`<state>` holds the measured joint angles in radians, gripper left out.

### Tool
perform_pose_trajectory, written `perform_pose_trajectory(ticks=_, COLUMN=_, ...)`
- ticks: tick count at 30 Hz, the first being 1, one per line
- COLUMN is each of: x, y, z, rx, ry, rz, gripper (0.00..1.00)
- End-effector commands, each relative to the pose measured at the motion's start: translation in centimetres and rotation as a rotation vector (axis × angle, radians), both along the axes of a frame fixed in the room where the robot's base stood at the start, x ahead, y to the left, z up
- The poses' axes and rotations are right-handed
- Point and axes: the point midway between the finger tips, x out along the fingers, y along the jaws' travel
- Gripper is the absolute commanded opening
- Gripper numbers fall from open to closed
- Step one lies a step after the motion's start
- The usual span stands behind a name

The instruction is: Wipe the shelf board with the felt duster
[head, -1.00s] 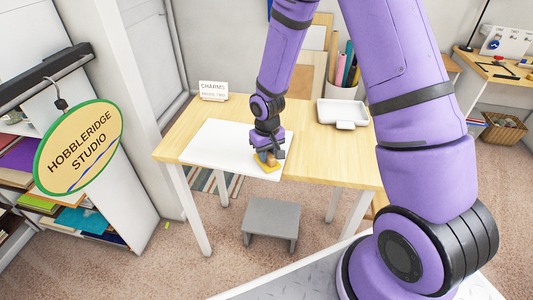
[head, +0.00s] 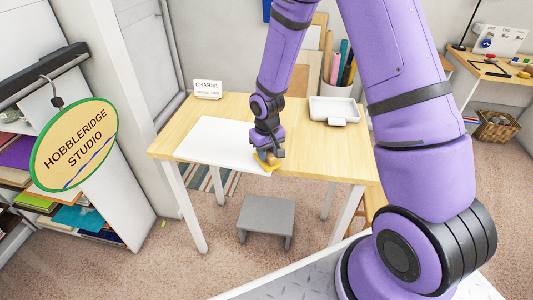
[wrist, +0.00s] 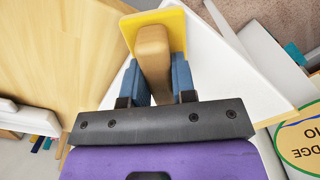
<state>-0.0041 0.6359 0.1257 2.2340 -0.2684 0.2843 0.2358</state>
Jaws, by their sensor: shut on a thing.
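The shelf board is a flat white panel (head: 220,143) lying on the pale wooden table; it also shows in the wrist view (wrist: 235,75). The felt duster has a yellow pad (head: 262,168) and a wooden grip, seen closely in the wrist view (wrist: 153,45). My gripper (head: 268,153) is shut on the duster's grip, with its blue fingers (wrist: 158,78) on either side. The duster is at the board's right front end, and its pad overlaps the board's edge there. I cannot tell whether the whole pad touches the board.
A white tray (head: 334,110) stands at the table's back right and a "CHARMS" sign (head: 207,89) at the back left. A grey step stool (head: 266,215) stands on the floor before the table. The table (head: 330,150) is bare right of the board.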

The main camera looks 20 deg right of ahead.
Motion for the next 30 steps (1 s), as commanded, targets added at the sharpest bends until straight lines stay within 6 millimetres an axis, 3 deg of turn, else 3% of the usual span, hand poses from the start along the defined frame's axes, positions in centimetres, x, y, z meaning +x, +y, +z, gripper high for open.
perform_pose_trajectory(ticks=30, x=5.6, y=-4.4, z=0.0, rx=0.000, ry=0.001, rz=0.000, gripper=0.01)
